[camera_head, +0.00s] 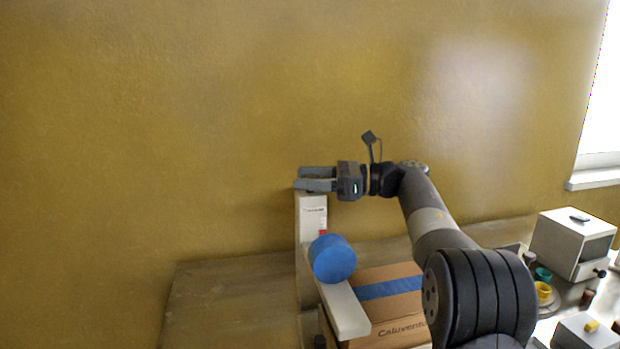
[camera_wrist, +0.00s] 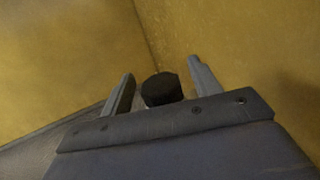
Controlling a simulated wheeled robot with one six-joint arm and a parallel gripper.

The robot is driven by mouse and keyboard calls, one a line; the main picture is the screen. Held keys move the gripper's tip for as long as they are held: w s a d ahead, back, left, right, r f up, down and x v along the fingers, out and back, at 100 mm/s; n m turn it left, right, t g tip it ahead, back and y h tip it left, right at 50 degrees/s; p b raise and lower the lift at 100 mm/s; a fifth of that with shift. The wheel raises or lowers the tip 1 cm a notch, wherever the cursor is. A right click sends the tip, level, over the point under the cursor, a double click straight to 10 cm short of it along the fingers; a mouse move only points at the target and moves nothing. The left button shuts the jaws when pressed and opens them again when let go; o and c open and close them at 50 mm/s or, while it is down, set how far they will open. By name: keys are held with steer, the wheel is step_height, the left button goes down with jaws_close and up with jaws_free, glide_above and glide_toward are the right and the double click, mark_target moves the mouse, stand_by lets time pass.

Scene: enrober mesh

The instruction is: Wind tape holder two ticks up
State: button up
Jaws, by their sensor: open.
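The tape holder is a white upright column (camera_head: 312,218) with a printed scale on its face and a small red mark (camera_head: 323,233) low on that face. A blue round roll (camera_head: 332,259) sits in front of the column, above a pale arm (camera_head: 345,310). My gripper (camera_head: 301,179) is level at the column's top, its fingers pointing left and apart. In the wrist view, a black round knob (camera_wrist: 162,89) lies between the open fingers, with a gap to the right finger; contact with the left finger is unclear. The knob is hidden in the head view.
A cardboard box (camera_head: 400,331) with blue tape stands right of the column. A yellow wall (camera_head: 150,120) is behind. A bare grey table (camera_head: 215,300) lies to the left. At the right are a white boxy machine (camera_head: 565,245) and green and yellow rolls (camera_head: 543,291).

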steer(key=s+d, duration=0.1)
steer(key=d, duration=0.9)
steer(key=shift+s+d+b, duration=0.15)
steer(key=shift+d+b, duration=0.15)
steer(key=shift+d, duration=0.05)
steer(key=shift+a, duration=0.1)
steer(key=a, duration=0.7)
steer(key=w+a, duration=0.1)
steer(key=a, duration=0.2)
steer(key=shift+w+a+p, duration=0.1)
steer(key=shift+a+p, duration=0.1)
steer(key=shift+p, duration=0.15)
steer(key=shift+a+f, duration=0.1)
steer(key=shift+a, duration=0.05)
steer(key=shift+t+b, duration=0.3)
